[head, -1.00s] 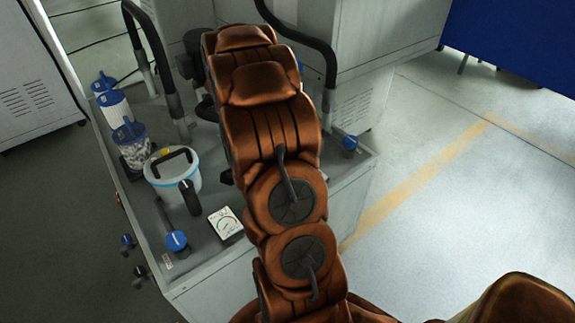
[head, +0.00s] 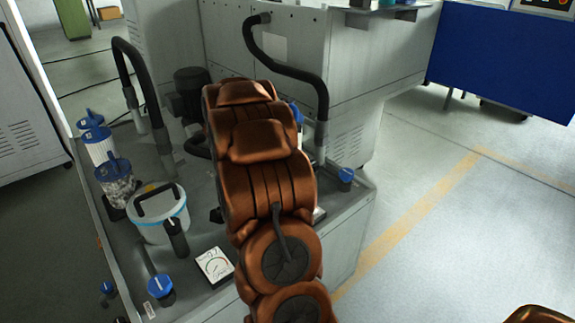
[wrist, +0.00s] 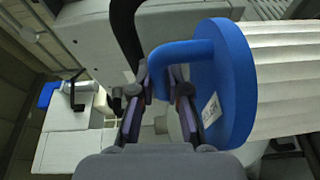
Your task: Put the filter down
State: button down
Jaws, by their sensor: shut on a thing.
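The filter (wrist: 236,85) has a blue round end cap with a looped handle and a small white label, and a white pleated body running out of the wrist view at right. My gripper (wrist: 165,88) is shut on the blue handle, and the filter lies sideways in that view. In the head view my own arm hides the gripper and most of what it holds. A bit of blue (head: 298,112) shows at the arm's right edge; I cannot tell if it is the held filter.
The grey machine top (head: 205,200) carries blue-capped canisters (head: 100,147) along its left side, a white bucket (head: 160,216), a gauge (head: 214,266) and a blue-handled valve (head: 160,287). Black hoses (head: 318,85) arch up behind. The floor at right is open.

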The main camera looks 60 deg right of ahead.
notch_tip(320, 180, down, 15)
jog(key=shift+r+b, duration=0.15)
jog(key=shift+b, duration=1)
jog(key=shift+f+p, duration=0.6)
jog(key=shift+f, duration=0.05)
